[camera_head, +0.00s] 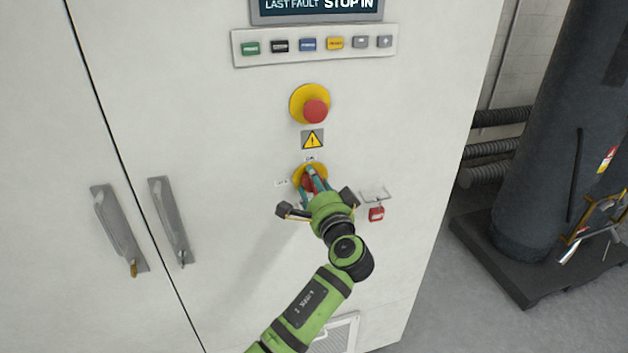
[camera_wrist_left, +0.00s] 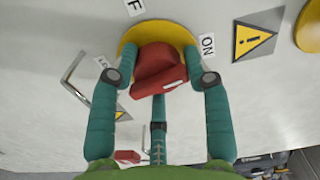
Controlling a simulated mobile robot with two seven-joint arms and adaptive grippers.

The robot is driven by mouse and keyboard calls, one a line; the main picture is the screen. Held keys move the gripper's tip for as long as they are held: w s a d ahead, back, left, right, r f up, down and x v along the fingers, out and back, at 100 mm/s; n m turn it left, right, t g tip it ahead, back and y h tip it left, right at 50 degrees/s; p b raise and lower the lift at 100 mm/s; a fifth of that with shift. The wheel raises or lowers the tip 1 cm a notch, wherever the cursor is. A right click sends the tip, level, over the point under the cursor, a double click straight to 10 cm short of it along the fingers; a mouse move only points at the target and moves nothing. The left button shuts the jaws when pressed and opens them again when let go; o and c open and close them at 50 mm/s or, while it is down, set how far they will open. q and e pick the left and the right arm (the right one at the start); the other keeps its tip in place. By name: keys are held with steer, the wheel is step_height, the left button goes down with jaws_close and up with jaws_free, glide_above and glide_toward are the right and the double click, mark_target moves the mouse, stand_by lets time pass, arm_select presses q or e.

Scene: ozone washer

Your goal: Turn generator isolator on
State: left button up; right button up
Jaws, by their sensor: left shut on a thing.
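The generator isolator is a red rotary handle (camera_wrist_left: 158,66) on a round yellow plate (camera_wrist_left: 186,36), set in the white cabinet front. In the head view the yellow plate (camera_head: 299,174) is partly hidden by my left gripper (camera_head: 314,176). In the left wrist view my left gripper (camera_wrist_left: 164,80) has its teal fingers around the red handle, shut on it. The handle's grip lies roughly across that picture, rising a little to the right. An ON label (camera_wrist_left: 207,45) is right of the plate and an OFF label (camera_wrist_left: 135,6) above it. I cannot tell the exact setting. My right gripper is not in view.
A red emergency stop button (camera_head: 315,110) and a warning sign (camera_head: 312,139) sit above the isolator. A hasp (camera_head: 375,195) and red padlock (camera_head: 376,214) are close at its right. Door handles (camera_head: 171,220) stick out at left. A dark tank (camera_head: 540,130) stands at right.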

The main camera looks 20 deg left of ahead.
arm_select(q)
steer(key=shift+f+m+p, duration=0.25)
steer(key=shift+m+p, duration=0.05)
steer(key=shift+m, duration=0.6)
steer(key=shift+f, duration=0.1)
steer(key=o, duration=1.1)
steer(key=shift+w, duration=0.1)
steer(key=v, duration=1.2)
